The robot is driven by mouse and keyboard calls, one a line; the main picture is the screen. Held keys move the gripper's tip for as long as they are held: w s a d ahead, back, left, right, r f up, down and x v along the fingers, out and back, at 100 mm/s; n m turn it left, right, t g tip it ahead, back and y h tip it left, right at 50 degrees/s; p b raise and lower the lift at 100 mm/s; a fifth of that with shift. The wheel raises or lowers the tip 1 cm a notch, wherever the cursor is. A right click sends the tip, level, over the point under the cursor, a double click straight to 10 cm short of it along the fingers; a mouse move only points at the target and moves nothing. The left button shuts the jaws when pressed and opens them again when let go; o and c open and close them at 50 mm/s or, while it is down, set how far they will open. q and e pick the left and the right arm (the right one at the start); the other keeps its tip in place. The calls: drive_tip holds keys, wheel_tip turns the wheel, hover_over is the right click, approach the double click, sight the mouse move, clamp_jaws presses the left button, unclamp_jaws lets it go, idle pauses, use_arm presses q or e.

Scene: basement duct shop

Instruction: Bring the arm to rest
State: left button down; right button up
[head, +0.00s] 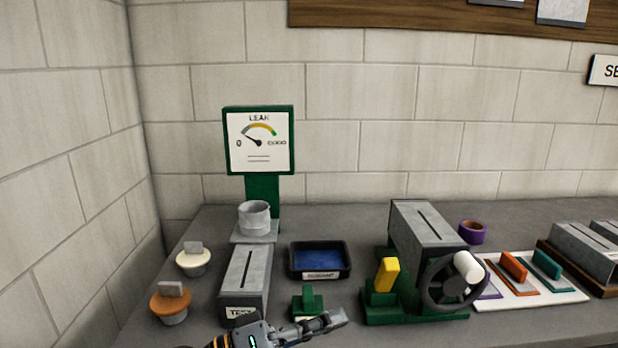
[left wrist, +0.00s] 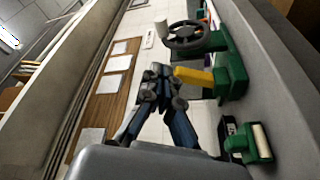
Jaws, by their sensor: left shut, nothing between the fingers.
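My left gripper (head: 335,319) reaches in at the bottom of the head view, low in front of the workbench (head: 365,222) items. Its fingers are shut and empty. In the left wrist view the closed fingertips (left wrist: 160,70) show in the middle, with the yellow handle just to their right in the picture; I cannot tell how far apart they are. A small green block stand (head: 308,302) is just behind the gripper in the head view. My right gripper is not in view.
A green leak gauge (head: 259,142) stands at the back. A grey duct box (head: 246,285), a blue-lined tray (head: 320,261) and orange-topped (head: 170,303) and cream-topped (head: 193,261) plugs are nearby. Right of them is a green machine with a yellow handle (head: 387,275) and black handwheel (head: 452,283).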

use_arm(q)
drive_tip(key=s+a+f+y, duration=0.2)
drive_tip(key=a+f+y, duration=0.1)
drive_tip(key=f, duration=0.5)
drive_tip(key=s+a+f+y, duration=0.2)
drive_tip(key=s+f+y, duration=0.1)
drive_tip(key=f, duration=0.4)
drive_tip(key=s+a+f+y, duration=0.2)
drive_tip(key=a+f+y, duration=0.15)
drive_tip(key=f, duration=0.45)
drive_tip(key=s+a+f+g+y, duration=0.2)
drive_tip(key=s+a+f+y, duration=0.2)
drive_tip(key=s+a, duration=0.25)
drive_tip(key=s+a+f+g+y, duration=0.1)
drive_tip(key=s+a+f+y, duration=0.4)
drive_tip(key=a, duration=0.3)
drive_tip(key=s+f+g+p, duration=0.1)
drive_tip(key=s+f+p, duration=0.2)
drive_tip(key=f, duration=2.1)
drive_tip(key=s+a+f+g+p, duration=0.1)
drive_tip(key=s+a+f, duration=0.2)
drive_tip(key=s+f, duration=1)
drive_tip(key=shift+s+f+m+g+p, duration=0.25)
drive_tip(key=shift+s+m+g+p, duration=0.05)
drive_tip(key=shift+s, duration=1.6)
